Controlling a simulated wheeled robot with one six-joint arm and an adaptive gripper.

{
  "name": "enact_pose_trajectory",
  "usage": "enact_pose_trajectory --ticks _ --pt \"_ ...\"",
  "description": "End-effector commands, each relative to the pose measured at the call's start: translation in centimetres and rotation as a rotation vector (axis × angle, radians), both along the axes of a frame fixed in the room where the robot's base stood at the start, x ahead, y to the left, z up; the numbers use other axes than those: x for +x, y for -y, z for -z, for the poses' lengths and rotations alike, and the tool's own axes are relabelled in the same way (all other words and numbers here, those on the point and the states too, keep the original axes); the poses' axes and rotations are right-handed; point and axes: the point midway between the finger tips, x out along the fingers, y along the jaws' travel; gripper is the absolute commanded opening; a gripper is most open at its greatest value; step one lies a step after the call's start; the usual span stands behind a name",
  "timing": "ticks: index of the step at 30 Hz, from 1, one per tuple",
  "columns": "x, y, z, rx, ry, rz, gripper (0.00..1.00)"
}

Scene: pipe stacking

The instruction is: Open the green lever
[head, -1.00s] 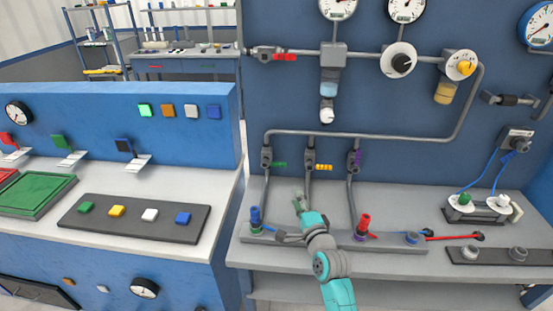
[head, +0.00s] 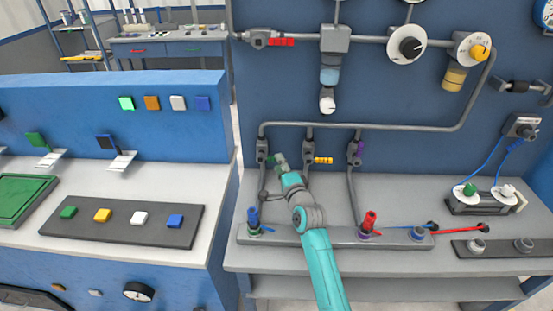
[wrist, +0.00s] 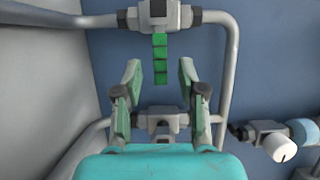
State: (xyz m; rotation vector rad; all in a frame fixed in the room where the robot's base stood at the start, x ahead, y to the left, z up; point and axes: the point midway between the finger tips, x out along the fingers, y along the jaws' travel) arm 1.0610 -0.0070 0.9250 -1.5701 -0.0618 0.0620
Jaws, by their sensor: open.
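The green lever (wrist: 160,60) shows in the wrist view as a strip of green segments. It hangs down in that picture from a grey valve (wrist: 158,14) on a pipe. My gripper (wrist: 160,70) is open, one finger on each side of the lever's lower end, with a visible gap on both sides. I cannot tell how deep the lever sits between the fingers. In the head view my gripper (head: 280,160) is just right of the leftmost pipe valve (head: 262,150) and largely hides the lever there.
The yellow lever (head: 323,160) and purple lever (head: 358,150) are on neighbouring valves to the right. Grey pipes (wrist: 228,70) surround my gripper. A blue connector (head: 253,217) and a red connector (head: 370,221) stand on the bench strip below.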

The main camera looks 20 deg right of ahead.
Motion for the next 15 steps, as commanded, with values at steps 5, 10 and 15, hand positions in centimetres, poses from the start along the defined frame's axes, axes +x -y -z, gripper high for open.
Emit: enact_pose_trajectory --ticks 5,10,15 --pt "2.3 -0.2 0.0 0.001 0.0 0.0 0.41" --pt "3.3 -0.3 0.0 0.001 0.001 0.0 0.41" --pt "3.5 -0.3 0.0 0.0 0.001 0.0 0.41"
